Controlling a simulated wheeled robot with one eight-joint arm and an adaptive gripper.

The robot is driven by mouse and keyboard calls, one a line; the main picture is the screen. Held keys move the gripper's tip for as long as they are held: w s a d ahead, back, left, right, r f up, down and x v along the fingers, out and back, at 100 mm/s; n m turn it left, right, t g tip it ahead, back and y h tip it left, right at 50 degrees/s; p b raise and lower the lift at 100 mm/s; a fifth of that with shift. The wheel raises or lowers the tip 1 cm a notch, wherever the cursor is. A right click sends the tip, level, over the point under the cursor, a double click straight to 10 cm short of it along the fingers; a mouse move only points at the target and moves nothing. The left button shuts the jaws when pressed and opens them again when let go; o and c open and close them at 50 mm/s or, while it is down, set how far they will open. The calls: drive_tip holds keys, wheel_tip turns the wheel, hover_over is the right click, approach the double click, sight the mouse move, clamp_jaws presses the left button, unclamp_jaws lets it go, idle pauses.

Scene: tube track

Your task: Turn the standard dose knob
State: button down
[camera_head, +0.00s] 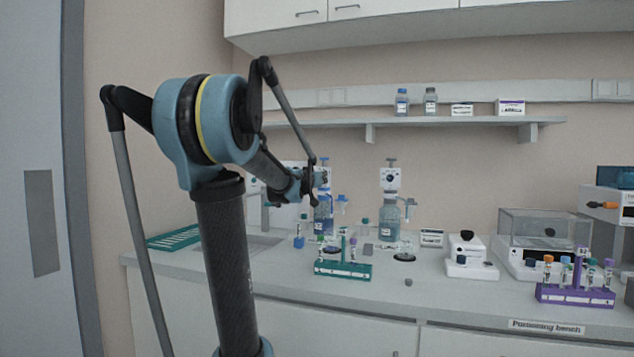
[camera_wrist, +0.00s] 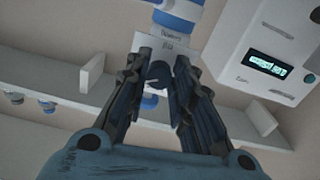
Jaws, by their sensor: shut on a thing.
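Two bottle-top dispensers stand at the back of the bench. The left one, on a blue bottle (camera_head: 322,227), has its white head mostly hidden behind my gripper (camera_head: 318,180). The right one has a white head (camera_head: 390,180) with a dark knob, on a bottle (camera_head: 390,224). In the wrist view, my gripper (camera_wrist: 159,80) has its two dark fingers on either side of a dark round dose knob (camera_wrist: 158,71) and is shut on it. A white labelled face (camera_wrist: 150,43) shows behind the knob. The label is too blurred to read fully.
A teal tube rack (camera_head: 343,271) stands in front of the dispensers. A purple rack (camera_head: 575,295) and a balance (camera_head: 540,235) are at the right. A shelf (camera_head: 400,122) with bottles and boxes runs above. The wrist view shows a white unit with a lit display (camera_wrist: 268,65).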

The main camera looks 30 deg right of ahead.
drive_tip(key=shift+a, duration=0.1)
idle(0.3)
drive_tip(key=c, duration=1.4)
unclamp_jaws()
drive_tip(key=shift+w, duration=0.1)
drive_tip(key=v, duration=1.2)
